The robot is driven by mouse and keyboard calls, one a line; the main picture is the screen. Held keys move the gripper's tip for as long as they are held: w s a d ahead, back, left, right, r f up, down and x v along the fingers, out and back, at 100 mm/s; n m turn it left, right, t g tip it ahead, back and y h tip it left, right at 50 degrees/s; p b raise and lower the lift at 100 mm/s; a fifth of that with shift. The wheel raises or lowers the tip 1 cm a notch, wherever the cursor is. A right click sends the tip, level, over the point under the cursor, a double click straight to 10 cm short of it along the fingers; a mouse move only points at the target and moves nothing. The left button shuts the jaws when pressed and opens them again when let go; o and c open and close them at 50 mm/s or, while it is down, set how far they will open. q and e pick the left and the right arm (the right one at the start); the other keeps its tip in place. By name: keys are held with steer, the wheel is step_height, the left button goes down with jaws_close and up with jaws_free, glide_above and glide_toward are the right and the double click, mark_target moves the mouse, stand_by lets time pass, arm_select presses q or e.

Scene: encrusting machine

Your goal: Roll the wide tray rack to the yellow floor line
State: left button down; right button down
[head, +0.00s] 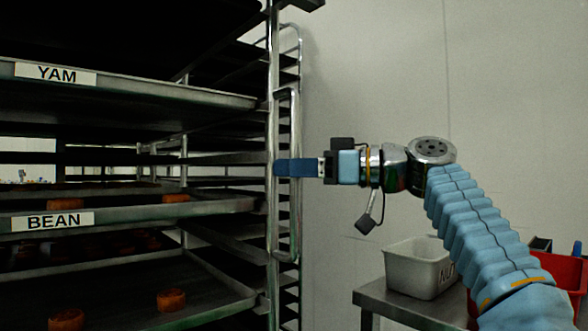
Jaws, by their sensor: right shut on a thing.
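The tray rack (272,60), a tall metal frame with trays on its rails, fills the left half of the head view. An upper tray carries a YAM label (55,74) and a lower one a BEAN label (53,222). Round orange-brown pieces lie on some trays. My right gripper (284,168) reaches in from the right and is shut on the rack's upright handle (294,225) at the rack's right edge. My left gripper is not in view. The yellow floor line and the rack's wheels are not in view.
A metal table (405,306) stands at the lower right, below my right arm. It bears a white bin (418,268) with partly hidden lettering and a red bin (568,272). A plain pale wall (370,70) is behind. The floor does not show.

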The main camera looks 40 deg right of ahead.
steer(key=c, duration=1.1)
jaws_free()
steer(key=p+v, duration=0.1)
steer(key=v, duration=1.3)
steer(key=shift+w, duration=0.1)
